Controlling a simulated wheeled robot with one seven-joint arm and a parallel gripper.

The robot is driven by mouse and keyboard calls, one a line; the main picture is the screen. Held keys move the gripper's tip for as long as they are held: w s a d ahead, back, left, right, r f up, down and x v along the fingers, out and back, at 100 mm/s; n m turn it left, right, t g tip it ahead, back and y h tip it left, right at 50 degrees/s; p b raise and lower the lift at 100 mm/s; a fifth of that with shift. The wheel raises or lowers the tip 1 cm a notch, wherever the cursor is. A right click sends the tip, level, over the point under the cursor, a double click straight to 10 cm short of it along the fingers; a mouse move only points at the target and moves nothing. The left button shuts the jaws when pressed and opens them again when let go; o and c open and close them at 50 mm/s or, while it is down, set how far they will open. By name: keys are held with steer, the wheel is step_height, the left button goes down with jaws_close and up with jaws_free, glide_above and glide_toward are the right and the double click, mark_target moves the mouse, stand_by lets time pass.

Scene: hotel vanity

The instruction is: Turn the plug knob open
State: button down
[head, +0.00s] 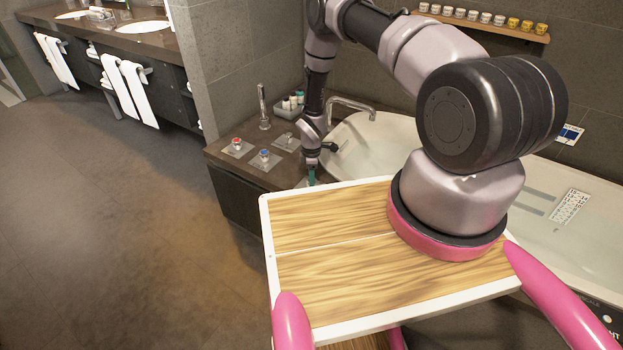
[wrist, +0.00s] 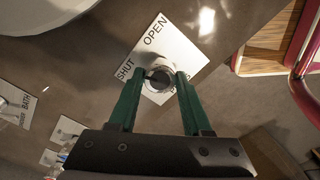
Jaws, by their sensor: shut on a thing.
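The plug knob (wrist: 160,79) is a small round grey-black knob on a white plate (wrist: 186,42) in the wrist view. The plate reads OPEN at its upper corner and SHUT at its left; a third label on the right is partly covered by a finger. A small dark mark on the knob's left side faces roughly toward SHUT, but its exact setting is hard to tell. My gripper (wrist: 160,76) has its two green fingers on either side of the knob, shut on it. In the head view my gripper (head: 312,178) reaches down to the counter, and the knob is hidden.
Red-topped (head: 237,143) and blue-topped (head: 264,156) knobs stand on the counter to the left. A tall spout (head: 263,107), a tray of bottles (head: 289,108) and the tub faucet (head: 350,105) are behind. The white bathtub (head: 375,142) lies to the right.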

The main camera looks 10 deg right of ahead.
steer(key=m, duration=1.2)
steer(key=shift+m, duration=0.3)
stand_by(0.4)
steer(key=shift+c, duration=1.7)
jaws_free()
step_height(320, 180, up, 11)
